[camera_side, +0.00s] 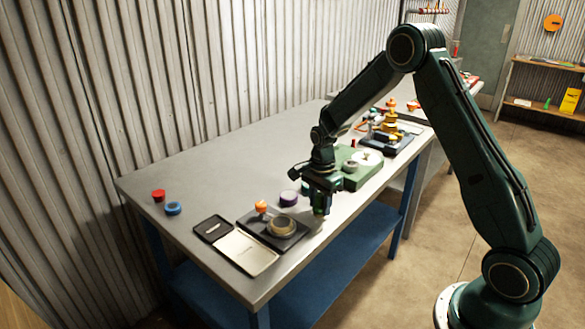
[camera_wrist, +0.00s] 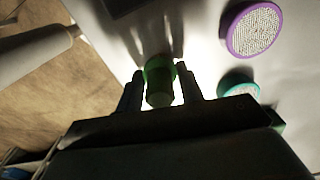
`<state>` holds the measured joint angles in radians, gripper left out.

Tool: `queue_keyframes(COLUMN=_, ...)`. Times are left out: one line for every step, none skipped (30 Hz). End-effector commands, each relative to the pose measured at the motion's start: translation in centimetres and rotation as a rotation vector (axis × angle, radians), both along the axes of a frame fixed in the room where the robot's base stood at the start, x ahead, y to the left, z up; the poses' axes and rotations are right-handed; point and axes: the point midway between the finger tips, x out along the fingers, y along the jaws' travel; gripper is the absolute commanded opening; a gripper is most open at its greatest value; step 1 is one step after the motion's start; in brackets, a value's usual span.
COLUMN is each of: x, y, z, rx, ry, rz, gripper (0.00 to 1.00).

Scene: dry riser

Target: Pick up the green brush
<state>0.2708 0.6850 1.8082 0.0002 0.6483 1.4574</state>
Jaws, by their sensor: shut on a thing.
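The green brush (camera_wrist: 158,82) is a small upright-looking green cylinder between my two dark fingers in the wrist view. My gripper (camera_side: 320,208) is shut on it, low over the front edge of the grey table in the side view. The fingers also show in the wrist view (camera_wrist: 157,77), one on each side of the brush. In the side view the brush is mostly hidden by the fingers. I cannot tell whether its lower end touches the table.
A purple-rimmed round item (camera_wrist: 253,30) and a teal-rimmed one (camera_wrist: 238,84) are close by. On the table (camera_side: 190,255), a black tray with a round metal piece (camera_side: 281,226) stands left of my gripper, and a green block (camera_side: 366,178) stands right. The back left is mostly clear.

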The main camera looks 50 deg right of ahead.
Motion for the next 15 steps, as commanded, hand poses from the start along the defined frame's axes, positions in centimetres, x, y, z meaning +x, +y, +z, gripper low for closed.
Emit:
queue_keyframes(x=0.0, y=0.0, z=0.0, rx=0.0, ry=-0.001, rz=0.0, gripper=0.14)
queue_keyframes(x=0.0, y=0.0, z=0.0, rx=0.0, ry=-0.001, rz=0.0, gripper=0.14)
queue_keyframes(x=0.0, y=0.0, z=0.1, rx=0.0, ry=-0.001, rz=0.0, gripper=0.14)
queue_keyframes(x=0.0, y=0.0, z=0.1, rx=0.0, ry=-0.001, rz=0.0, gripper=0.14)
queue_keyframes(x=0.0, y=0.0, z=0.2, rx=0.0, ry=-0.001, rz=0.0, gripper=0.14)
queue_keyframes(x=0.0, y=0.0, z=0.3, rx=0.0, ry=-0.002, rz=0.0, gripper=0.14)
queue_keyframes(x=0.1, y=0.0, z=0.4, rx=0.0, ry=-0.002, rz=0.0, gripper=0.14)
queue_keyframes(x=0.1, y=0.0, z=0.6, rx=0.0, ry=-0.003, rz=0.0, gripper=0.14)
queue_keyframes(x=0.1, y=0.0, z=0.8, rx=0.0, ry=-0.003, rz=0.0, gripper=0.14)
queue_keyframes(x=0.1, y=0.0, z=1.1, rx=0.0, ry=-0.002, rz=0.0, gripper=0.14)
queue_keyframes(x=0.1, y=0.0, z=1.3, rx=0.0, ry=-0.003, rz=0.0, gripper=0.14)
queue_keyframes(x=0.1, y=0.0, z=1.7, rx=0.0, ry=-0.003, rz=0.0, gripper=0.14)
queue_keyframes(x=0.1, y=0.0, z=2.0, rx=-0.001, ry=-0.004, rz=0.0, gripper=0.14)
queue_keyframes(x=0.1, y=0.0, z=2.4, rx=-0.001, ry=-0.004, rz=0.0, gripper=0.14)
queue_keyframes(x=0.1, y=0.0, z=3.0, rx=-0.001, ry=-0.005, rz=0.0, gripper=0.14)
